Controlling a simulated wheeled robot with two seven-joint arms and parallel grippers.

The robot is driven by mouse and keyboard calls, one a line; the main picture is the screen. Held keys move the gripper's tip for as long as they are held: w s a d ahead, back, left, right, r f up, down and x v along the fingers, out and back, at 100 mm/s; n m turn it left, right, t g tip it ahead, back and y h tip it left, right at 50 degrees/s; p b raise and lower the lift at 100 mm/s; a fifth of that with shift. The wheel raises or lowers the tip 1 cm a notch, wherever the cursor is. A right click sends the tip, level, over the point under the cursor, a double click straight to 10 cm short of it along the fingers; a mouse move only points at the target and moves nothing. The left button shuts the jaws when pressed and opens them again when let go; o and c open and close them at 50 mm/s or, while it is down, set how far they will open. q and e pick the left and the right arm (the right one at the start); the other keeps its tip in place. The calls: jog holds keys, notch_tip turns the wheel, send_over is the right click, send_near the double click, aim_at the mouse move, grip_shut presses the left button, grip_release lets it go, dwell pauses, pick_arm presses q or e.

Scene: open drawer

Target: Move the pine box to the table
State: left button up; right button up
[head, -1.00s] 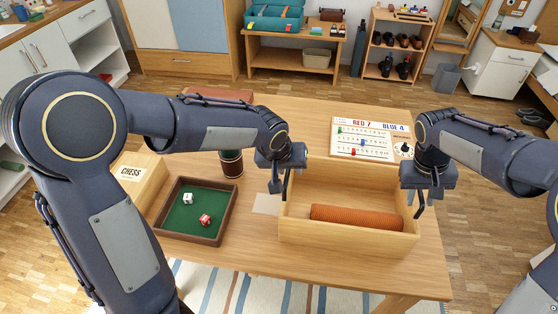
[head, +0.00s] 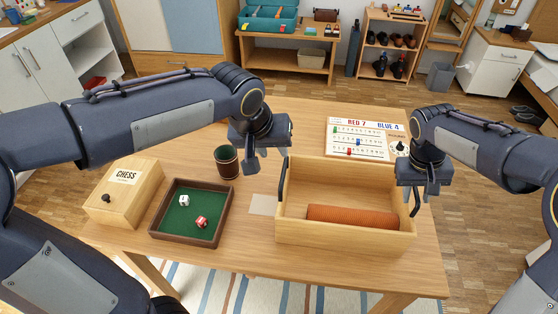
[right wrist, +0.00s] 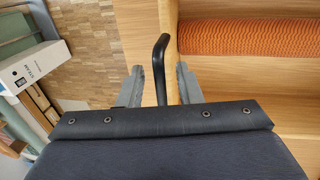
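The pine box (head: 345,238) is an open-topped light wooden box that appears to rest upright on the table (head: 255,265), right of centre. An orange ribbed roll (head: 352,216) lies inside it; the roll also shows in the right wrist view (right wrist: 250,37). A black handle (head: 282,182) stands on the box's left end, another (right wrist: 160,62) on its right end. My left gripper (head: 267,162) is open and empty, above and just left of the left handle. My right gripper (right wrist: 162,85) is open at the right end, with the right handle between its fingers.
Left of the box are a dice tray (head: 192,241) with two dice, a dark cup (head: 227,163) and a chess box (head: 125,190). A score board (head: 362,150) lies behind the pine box. The table's front strip is bare.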

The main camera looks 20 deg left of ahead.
notch_tip(320, 180, up, 11)
jog(key=a, duration=0.2)
jog(key=shift+s, duration=0.15)
jog(key=shift+a+r, duration=0.1)
